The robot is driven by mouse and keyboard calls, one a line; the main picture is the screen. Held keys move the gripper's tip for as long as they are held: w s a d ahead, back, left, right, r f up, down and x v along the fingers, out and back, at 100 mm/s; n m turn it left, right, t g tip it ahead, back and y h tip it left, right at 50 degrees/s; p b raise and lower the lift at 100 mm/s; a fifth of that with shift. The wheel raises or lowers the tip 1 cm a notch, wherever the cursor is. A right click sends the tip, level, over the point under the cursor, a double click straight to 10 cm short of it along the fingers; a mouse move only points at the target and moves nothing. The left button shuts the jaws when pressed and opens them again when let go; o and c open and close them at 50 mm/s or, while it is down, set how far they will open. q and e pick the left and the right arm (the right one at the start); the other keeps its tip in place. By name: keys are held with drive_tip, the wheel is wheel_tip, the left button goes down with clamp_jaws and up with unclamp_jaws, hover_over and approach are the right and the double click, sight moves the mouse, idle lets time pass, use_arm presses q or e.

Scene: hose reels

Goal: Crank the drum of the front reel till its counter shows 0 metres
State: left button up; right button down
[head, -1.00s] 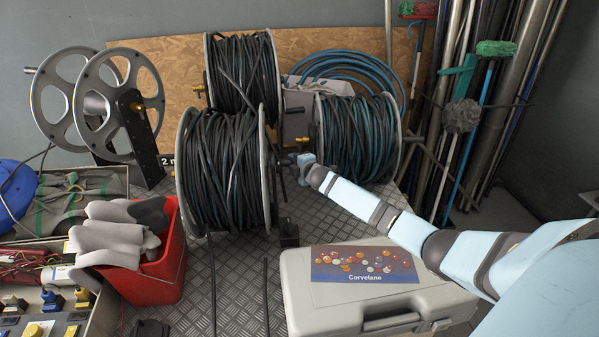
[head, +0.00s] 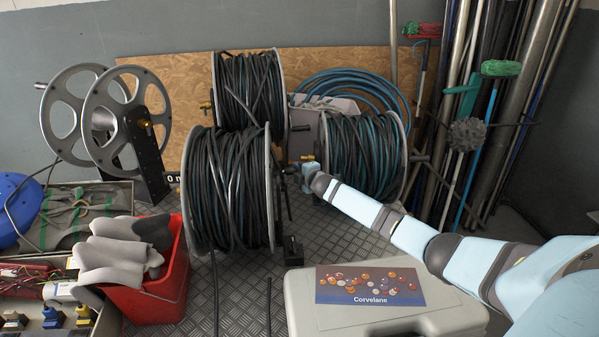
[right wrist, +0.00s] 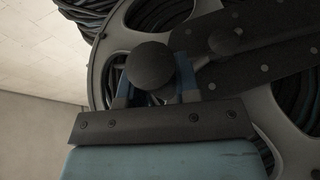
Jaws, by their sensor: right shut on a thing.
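The front reel (head: 228,190) is a grey-flanged drum wound full of dark hose, standing in the middle of the metal floor plate. A small dark counter display (head: 172,178) shows at its left edge and reads "0 m"; part of it is hidden behind the reel. My right gripper (head: 306,172) is at the reel's right side, by the crank. In the right wrist view its blue fingers are either side of the dark round crank knob (right wrist: 150,67), shut on it. The grey flange and dark crank arm lie behind the knob. My left gripper is not in view.
A second full reel (head: 250,90) stands behind, and a third (head: 362,155) to the right. An empty reel (head: 125,120) stands left. A red bin (head: 165,285) with grey gloves and a grey case (head: 440,305) sit in front. Poles lean at the right.

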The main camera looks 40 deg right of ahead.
drive_tip(key=c, duration=0.8)
unclamp_jaws()
drive_tip(key=shift+c, duration=0.2)
drive_tip(key=shift+s, duration=0.1)
drive_tip(key=b+v, duration=0.1)
drive_tip(key=v, duration=1.2)
drive_tip(key=shift+s, duration=0.35)
drive_tip(key=shift+a, duration=0.1)
